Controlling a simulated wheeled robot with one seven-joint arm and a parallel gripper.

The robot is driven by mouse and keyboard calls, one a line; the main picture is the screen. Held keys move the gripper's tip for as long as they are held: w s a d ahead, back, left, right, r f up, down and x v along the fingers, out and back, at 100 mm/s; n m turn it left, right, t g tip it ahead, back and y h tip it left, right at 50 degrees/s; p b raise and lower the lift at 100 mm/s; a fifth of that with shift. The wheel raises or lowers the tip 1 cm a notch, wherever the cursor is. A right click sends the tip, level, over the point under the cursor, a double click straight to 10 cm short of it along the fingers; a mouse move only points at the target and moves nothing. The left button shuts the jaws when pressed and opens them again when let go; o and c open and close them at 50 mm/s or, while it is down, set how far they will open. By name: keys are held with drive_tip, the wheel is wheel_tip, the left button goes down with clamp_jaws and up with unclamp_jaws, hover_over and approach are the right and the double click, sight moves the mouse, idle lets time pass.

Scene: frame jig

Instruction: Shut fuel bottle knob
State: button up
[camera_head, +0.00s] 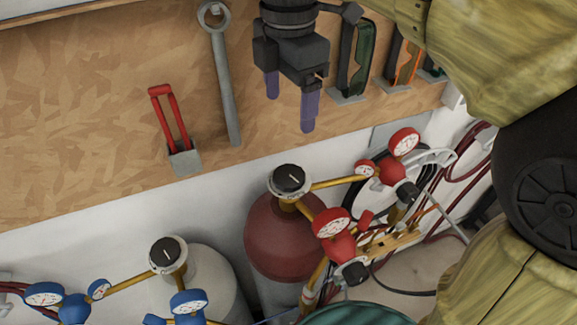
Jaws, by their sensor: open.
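The red fuel bottle (286,240) stands low in the middle of the head view. Its round black knob (289,180) with a silver rim sits on top, facing up. My gripper (289,106) hangs above and behind the knob in the picture, in front of the wooden board. Its two blue-purple fingers are apart, with nothing between them. The gripper is clear of the knob. The lower part of the bottle is cut off or hidden behind gauges and a green object.
A grey bottle (207,281) with a similar knob (168,254) and blue gauges stands at left. Red gauges (332,224) and brass pipes crowd the right of the red bottle. A wrench (222,85) and red-handled tool (171,120) hang on the board (85,130).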

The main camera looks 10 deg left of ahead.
sight(289, 174)
drive_tip(key=f, duration=0.7)
drive_tip(key=f+p, duration=0.1)
drive_tip(key=f, duration=0.7)
drive_tip(key=shift+s, duration=0.2)
drive_tip(key=shift+w+f, duration=0.15)
drive_tip(key=shift+f, duration=0.3)
drive_tip(key=shift+c, duration=0.4)
drive_tip(key=c, duration=0.9)
